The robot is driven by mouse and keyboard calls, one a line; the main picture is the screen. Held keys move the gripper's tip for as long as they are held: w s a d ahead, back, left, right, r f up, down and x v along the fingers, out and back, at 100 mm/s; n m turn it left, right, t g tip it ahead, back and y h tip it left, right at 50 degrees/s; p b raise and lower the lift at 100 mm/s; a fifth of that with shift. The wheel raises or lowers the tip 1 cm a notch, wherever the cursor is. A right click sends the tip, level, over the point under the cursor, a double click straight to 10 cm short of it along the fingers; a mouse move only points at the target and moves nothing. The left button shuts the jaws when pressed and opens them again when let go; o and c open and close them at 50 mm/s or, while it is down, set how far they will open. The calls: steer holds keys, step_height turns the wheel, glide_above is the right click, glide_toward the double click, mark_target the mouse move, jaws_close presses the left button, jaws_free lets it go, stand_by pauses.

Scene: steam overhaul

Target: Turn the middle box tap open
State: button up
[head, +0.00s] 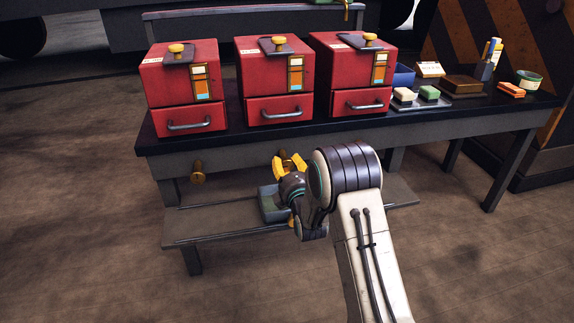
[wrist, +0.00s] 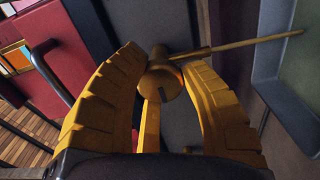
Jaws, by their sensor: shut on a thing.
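Three red boxes stand in a row on the dark bench; the middle box (head: 275,78) has a brass knob on its lid and a drawer with a grey handle. My gripper (head: 290,165) is below the bench top, under the middle box. In the wrist view my yellow fingers (wrist: 165,65) are on both sides of the brass tap (wrist: 163,82) and shut on it. A thin brass rod runs from the tap toward the right of that view. In the head view my gripper and arm mostly hide this tap.
Another brass tap (head: 198,174) sticks out under the left box. A grey-blue bin (head: 270,204) stands on the lower shelf (head: 205,226) close to my gripper. Sponges, a green tin (head: 529,80) and bottles lie at the bench's right end. The floor in front is clear.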

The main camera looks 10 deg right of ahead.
steer(key=shift+a+r, duration=0.15)
steer(key=shift+a, duration=0.15)
steer(key=o, duration=0.9)
steer(key=shift+a, duration=0.1)
steer(key=shift+o, duration=1.4)
steer(key=shift+d, duration=0.2)
steer(key=s, duration=1.2)
